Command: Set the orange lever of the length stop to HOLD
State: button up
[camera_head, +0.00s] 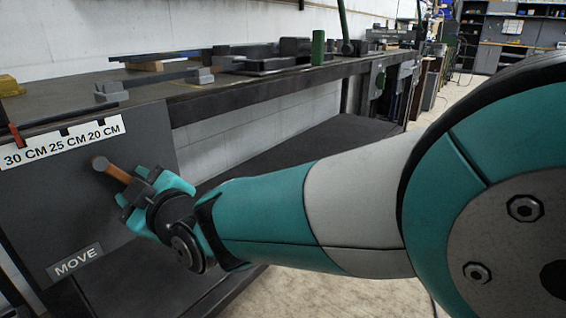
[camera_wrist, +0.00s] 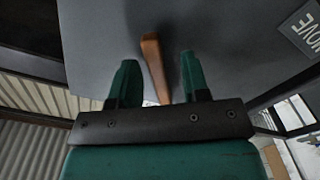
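The orange lever (camera_head: 118,172) sticks out from a dark panel (camera_head: 60,205) in the head view, with a round grey-brown end at its upper left. My gripper (camera_head: 137,188) is at the lever's right end. In the wrist view the lever (camera_wrist: 154,68) lies between the two teal fingers of my gripper (camera_wrist: 157,75), with a gap on both sides. The gripper is open. A MOVE label (camera_head: 75,262) is on the lower part of the panel, and it also shows in the wrist view (camera_wrist: 306,30). No HOLD label is visible.
A white scale (camera_head: 62,142) marked 30 CM, 25 CM and 20 CM runs along the panel's top, with a red pointer (camera_head: 16,136) near its left end. The workbench (camera_head: 170,90) above carries rails and metal blocks. Floor is open at the right.

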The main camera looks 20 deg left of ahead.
jog(key=shift+w+d, duration=0.1)
jog(key=shift+w, duration=0.05)
jog(key=v, duration=1.7)
jog(key=shift+d, duration=0.15)
